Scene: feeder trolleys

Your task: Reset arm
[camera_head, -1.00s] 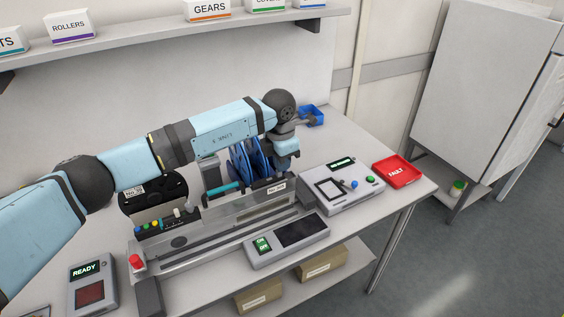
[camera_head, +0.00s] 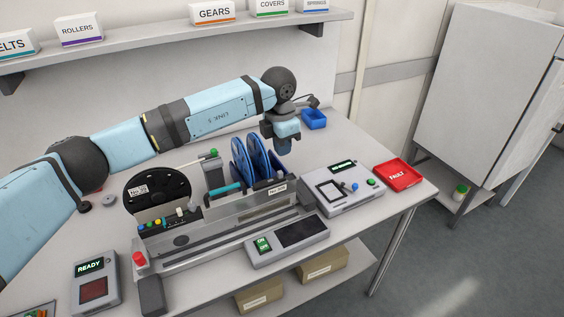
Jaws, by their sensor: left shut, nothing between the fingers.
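My left arm comes in from the left and reaches over the back of the table. Its left gripper (camera_head: 284,146) points down, shut and empty, just right of the blue reels (camera_head: 254,160) and above the table. It looks apart from the reels. The reels stand upright in the grey feeder trolley (camera_head: 215,219). A black reel (camera_head: 157,187) stands at the trolley's left side. My right gripper is not in view.
A grey device (camera_head: 342,190), a red FAULT tray (camera_head: 398,174) and a blue bin (camera_head: 315,119) are on the right. A READY box (camera_head: 94,284) stands front left. An ON/OFF panel (camera_head: 288,240) lies in front. A shelf (camera_head: 160,46) with labelled boxes runs along the wall.

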